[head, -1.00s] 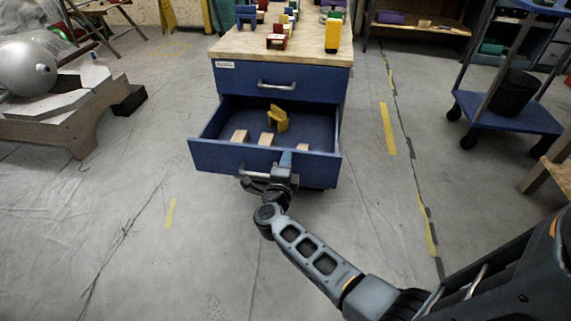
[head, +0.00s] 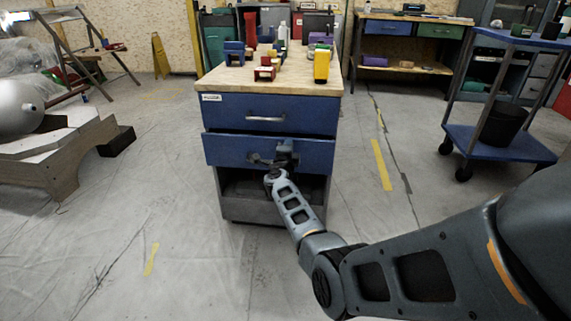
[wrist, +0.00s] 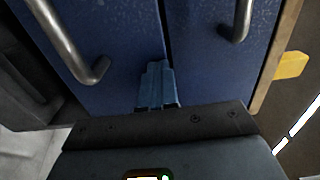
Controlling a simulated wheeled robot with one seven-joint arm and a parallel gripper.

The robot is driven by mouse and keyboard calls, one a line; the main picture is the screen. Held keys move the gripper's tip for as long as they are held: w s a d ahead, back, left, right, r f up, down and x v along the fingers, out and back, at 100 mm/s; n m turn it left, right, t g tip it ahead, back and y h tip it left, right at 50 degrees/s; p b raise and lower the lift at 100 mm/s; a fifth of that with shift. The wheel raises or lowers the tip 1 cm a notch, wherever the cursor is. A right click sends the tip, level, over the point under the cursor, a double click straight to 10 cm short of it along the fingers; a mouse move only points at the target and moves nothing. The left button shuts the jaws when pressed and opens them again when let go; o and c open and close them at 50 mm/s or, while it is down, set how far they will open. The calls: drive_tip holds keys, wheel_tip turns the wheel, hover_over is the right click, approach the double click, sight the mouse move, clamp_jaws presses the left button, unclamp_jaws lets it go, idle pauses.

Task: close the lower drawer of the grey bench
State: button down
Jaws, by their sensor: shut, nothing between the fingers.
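The bench (head: 229,205) has a grey body, a wooden top and two blue drawers. The lower drawer (head: 228,150) is pushed in, with its front at or close to the line of the upper drawer (head: 225,115); I cannot tell if a small gap remains. Its inside is hidden. In the wrist view the lower drawer front (wrist: 120,50) is on the left with its metal handle (wrist: 75,50), and a narrow dark seam separates it from the upper front (wrist: 210,60). My gripper (head: 286,148) is shut and empty, its fingertips (wrist: 157,70) at the lower front near the seam, apparently touching.
Coloured blocks, including a yellow one (head: 321,66), stand on the benchtop. An open dark space (head: 245,187) lies under the lower drawer. A blue trolley (head: 510,147) with a black bin stands right, a wooden ramp (head: 60,160) left. The floor around the bench is clear.

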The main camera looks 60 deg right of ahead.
sight(290, 138)
drive_tip(key=shift+b+x, duration=0.85)
drive_tip(key=shift+x, duration=1.2)
drive_tip(key=shift+r, duration=0.25)
drive_tip(key=shift+s, duration=0.1)
